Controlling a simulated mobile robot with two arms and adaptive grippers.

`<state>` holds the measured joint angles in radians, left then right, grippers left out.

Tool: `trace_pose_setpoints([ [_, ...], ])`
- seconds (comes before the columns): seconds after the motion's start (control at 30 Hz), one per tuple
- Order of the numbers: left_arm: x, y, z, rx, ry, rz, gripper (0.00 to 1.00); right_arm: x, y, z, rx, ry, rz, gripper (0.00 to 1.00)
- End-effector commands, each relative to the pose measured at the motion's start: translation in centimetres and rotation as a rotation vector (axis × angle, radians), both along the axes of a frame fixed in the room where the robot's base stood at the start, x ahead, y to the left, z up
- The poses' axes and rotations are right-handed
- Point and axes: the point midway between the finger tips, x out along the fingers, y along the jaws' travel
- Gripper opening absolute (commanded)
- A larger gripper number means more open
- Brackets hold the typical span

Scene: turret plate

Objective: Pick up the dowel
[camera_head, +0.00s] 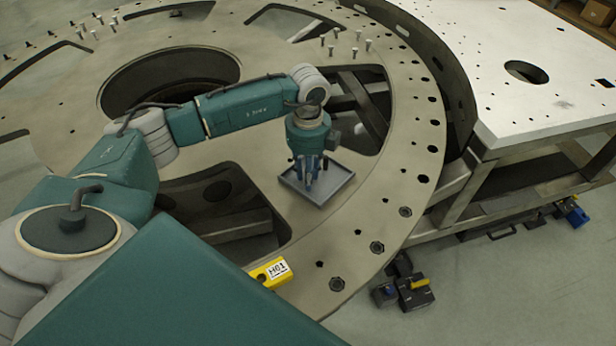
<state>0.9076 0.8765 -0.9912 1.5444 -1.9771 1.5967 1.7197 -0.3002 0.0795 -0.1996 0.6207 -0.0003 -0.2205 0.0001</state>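My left gripper (308,178) points down over a shallow grey tray (334,190) on the turret plate (408,120). Its small blue fingers reach into the tray area. The gripper covers part of the tray, and I cannot make out a dowel in it or whether the fingers are closed. Several small metal pegs (356,52), which look like dowels, stand upright on the plate beyond the arm. More pegs (97,34) stand at the far left of the plate. My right gripper is not in view.
A yellow block marked H01 (270,273) sits near the plate's front opening. The plate has large cutouts and a round central hole (165,75). A white-topped bench (530,80) stands at right. Dark devices (412,290) lie on the floor.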

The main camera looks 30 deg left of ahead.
Motion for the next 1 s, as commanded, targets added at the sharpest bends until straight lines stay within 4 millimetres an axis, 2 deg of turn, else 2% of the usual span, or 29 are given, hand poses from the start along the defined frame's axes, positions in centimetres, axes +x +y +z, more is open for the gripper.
trace_pose_setpoints([
  [0.03,0.0,0.0,0.0,0.0,0.0,0.0,0.1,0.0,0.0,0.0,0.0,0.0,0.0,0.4],
  [0.1,0.0,0.0,0.0,0.0,0.0,0.0,0.0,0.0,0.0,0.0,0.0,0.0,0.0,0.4],
  [0.5,0.0,0.0,0.1,0.0,-0.001,0.0,0.0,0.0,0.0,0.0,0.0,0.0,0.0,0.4],
  [0.67,0.1,0.0,0.8,-0.001,-0.003,0.001,0.0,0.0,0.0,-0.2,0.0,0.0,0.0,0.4],
  [0.87,0.2,0.0,3.5,0.0,-0.006,0.0,0.0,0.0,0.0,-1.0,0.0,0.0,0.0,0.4],
  [1.0,0.3,-0.1,7.1,-0.002,-0.009,-0.001,0.0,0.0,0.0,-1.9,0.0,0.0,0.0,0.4],
])
